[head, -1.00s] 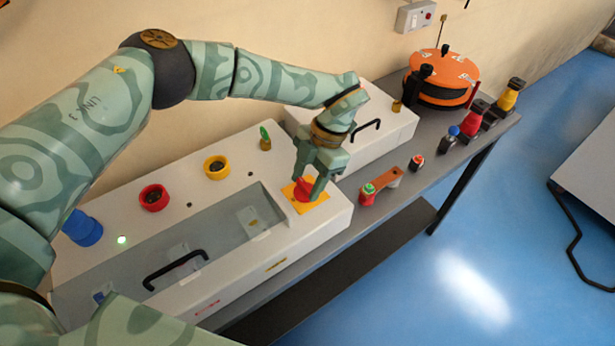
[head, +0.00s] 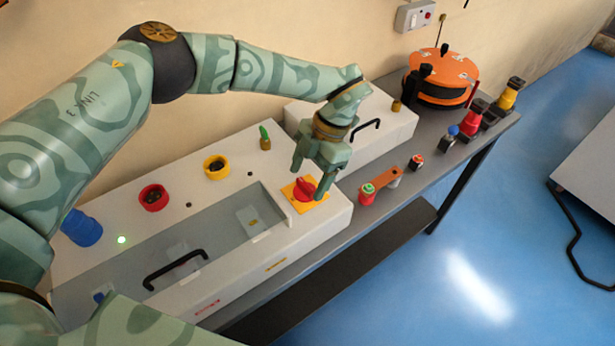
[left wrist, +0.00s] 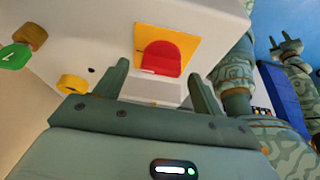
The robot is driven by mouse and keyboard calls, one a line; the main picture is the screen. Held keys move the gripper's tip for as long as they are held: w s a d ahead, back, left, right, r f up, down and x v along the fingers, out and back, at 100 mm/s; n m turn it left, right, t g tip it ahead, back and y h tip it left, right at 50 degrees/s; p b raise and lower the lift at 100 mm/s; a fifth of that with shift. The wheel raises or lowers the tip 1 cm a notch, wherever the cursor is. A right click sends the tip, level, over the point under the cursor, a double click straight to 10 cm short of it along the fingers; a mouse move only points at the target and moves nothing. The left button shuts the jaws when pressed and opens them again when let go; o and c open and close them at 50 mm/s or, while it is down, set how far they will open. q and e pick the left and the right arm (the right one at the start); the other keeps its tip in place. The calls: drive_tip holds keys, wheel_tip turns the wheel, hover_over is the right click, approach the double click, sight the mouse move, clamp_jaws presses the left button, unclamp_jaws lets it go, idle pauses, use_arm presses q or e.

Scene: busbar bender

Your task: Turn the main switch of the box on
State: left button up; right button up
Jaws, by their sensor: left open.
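The main switch (head: 304,189) is a red knob on a yellow plate, on the right end of the white box (head: 330,216). My left gripper (head: 308,182) is open and empty, its fingers apart above the switch. In the left wrist view the red knob (left wrist: 161,58) and yellow plate (left wrist: 188,38) show beyond the open fingers (left wrist: 158,86), with nothing between them. The knob's exact angle is hard to tell. What looks like my right gripper (left wrist: 286,44) is small at the right edge of the left wrist view.
The box has a clear lid with a black handle (head: 175,269), a lit green lamp (head: 122,240), and red (head: 153,197), yellow (head: 216,167) and blue (head: 82,228) parts. A smaller white box (head: 388,137) stands behind. An orange round device (head: 441,78) is at the far end.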

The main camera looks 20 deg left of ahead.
use_arm(q)
drive_tip(key=v, duration=1.5)
drive_tip(key=shift+w, duration=0.1)
